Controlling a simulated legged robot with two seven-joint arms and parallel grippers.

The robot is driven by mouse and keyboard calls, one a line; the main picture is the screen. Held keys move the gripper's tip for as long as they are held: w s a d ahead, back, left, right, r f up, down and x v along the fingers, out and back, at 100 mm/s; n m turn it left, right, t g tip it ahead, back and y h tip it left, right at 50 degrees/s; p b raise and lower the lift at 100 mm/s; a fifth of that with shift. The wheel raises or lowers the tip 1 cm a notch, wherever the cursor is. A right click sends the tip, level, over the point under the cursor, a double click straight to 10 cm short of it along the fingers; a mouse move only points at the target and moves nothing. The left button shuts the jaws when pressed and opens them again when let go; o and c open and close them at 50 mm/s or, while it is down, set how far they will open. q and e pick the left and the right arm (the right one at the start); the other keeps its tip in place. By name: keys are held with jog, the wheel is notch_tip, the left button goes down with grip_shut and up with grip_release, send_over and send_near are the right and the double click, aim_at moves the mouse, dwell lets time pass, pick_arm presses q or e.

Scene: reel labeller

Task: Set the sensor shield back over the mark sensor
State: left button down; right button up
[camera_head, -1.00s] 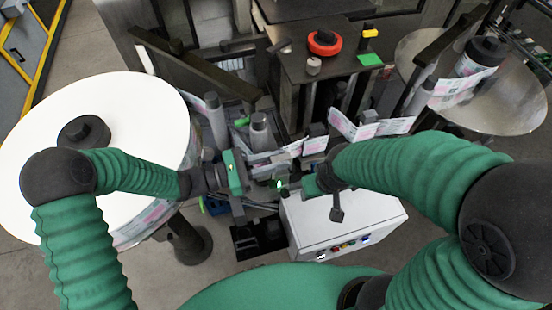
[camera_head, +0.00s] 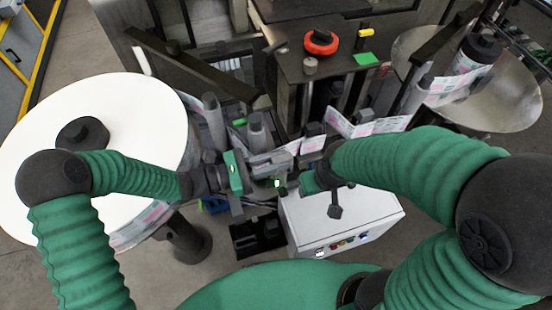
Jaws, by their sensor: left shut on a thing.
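My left gripper (camera_head: 252,174) comes in from the left, in the middle of the labeller. It is shut on a small grey piece, which looks like the sensor shield, though the fingers and clutter hide most of its outline. A small dark part with a lit green spot (camera_head: 277,183), which looks like the mark sensor, sits just right of the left fingertips. I cannot tell whether the held piece touches it. My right gripper (camera_head: 300,184) is close by on the right, above the white box; its fingers are too small and dark to read.
A large white reel (camera_head: 130,110) stands at left and a metal disc (camera_head: 515,95) at right. The white control box (camera_head: 345,225) with coloured buttons is below the grippers. Grey rollers (camera_head: 214,120) and the printed label web (camera_head: 365,127) are close behind them.

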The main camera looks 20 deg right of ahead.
aim_at(277, 176)
pick_arm(q)
jog(key=shift+f, duration=0.1)
jog(key=shift+f+b, duration=1.75)
jog(key=shift+f, duration=0.6)
jog(key=c, duration=1.2)
grip_release()
